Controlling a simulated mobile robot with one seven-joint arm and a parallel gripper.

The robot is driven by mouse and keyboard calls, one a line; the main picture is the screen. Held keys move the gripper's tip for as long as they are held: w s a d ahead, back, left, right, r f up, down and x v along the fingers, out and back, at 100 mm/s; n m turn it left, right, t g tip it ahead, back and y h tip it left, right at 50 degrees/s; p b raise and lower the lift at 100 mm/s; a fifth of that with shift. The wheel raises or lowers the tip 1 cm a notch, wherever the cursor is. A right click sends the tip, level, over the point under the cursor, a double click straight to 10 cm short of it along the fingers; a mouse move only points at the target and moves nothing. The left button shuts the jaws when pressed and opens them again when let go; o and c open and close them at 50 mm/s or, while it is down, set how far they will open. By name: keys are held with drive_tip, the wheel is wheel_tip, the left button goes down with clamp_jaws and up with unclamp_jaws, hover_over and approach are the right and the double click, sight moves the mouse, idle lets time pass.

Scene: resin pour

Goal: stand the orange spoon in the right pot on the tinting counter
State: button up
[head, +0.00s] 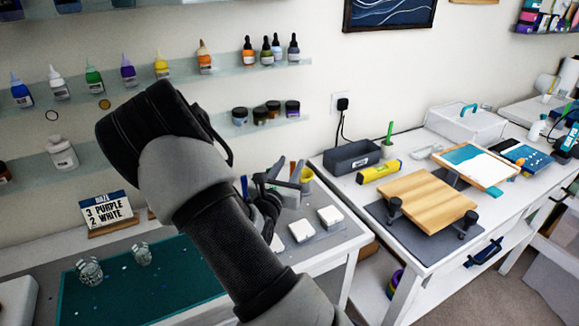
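My arm crosses the middle of the head view and hides part of the left counter (335,241). My gripper (272,190) is dark and small, over the back right of this counter; its fingers are partly hidden and I cannot tell if they are open or shut. Just right of it an orange-brown stick-like thing (296,171) stands up, perhaps the orange spoon; its lower end is hidden, so I cannot tell what holds it. A yellow pot (307,181) stands right beside it. A blue upright thing (244,186) shows left of the gripper. No other pot is clear.
A teal mat (150,300) with two clear cups (90,270) and a sign (109,214) are at left. White blocks (330,216) lie front right of my gripper. The right table holds a grey bin (352,155) and wooden board (428,199). Bottle shelves line the wall.

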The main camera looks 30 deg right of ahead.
drive_tip(key=v, duration=1.7)
drive_tip(key=shift+a, duration=0.2)
drive_tip(key=shift+s, duration=0.1)
drive_tip(key=s+d+r+m+g+p, duration=0.1)
drive_tip(key=s+d+r+m+g, duration=0.15)
drive_tip(key=s+m+g, duration=0.2)
drive_tip(key=s+d+r+m+g+y+p, duration=0.1)
drive_tip(key=s+d+r+m+g, duration=0.1)
drive_tip(key=s+d+m+g, duration=0.25)
drive_tip(key=s+d+r+m+g+p, duration=0.1)
drive_tip(key=s+r+m+g, duration=0.15)
drive_tip(key=s+m, duration=0.4)
drive_tip(key=s+a+r+m+t+y+p, duration=0.2)
drive_tip(key=a+r+m+t+y, duration=0.2)
drive_tip(key=a+r+m+y, duration=0.7)
drive_tip(key=a+r, duration=0.1)
drive_tip(key=a, duration=0.4)
drive_tip(key=shift+s+y+p, duration=0.2)
drive_tip(key=shift+y+p, duration=0.15)
drive_tip(key=shift+y, duration=0.05)
drive_tip(key=shift+r+m, duration=0.15)
drive_tip(key=shift+m, duration=0.1)
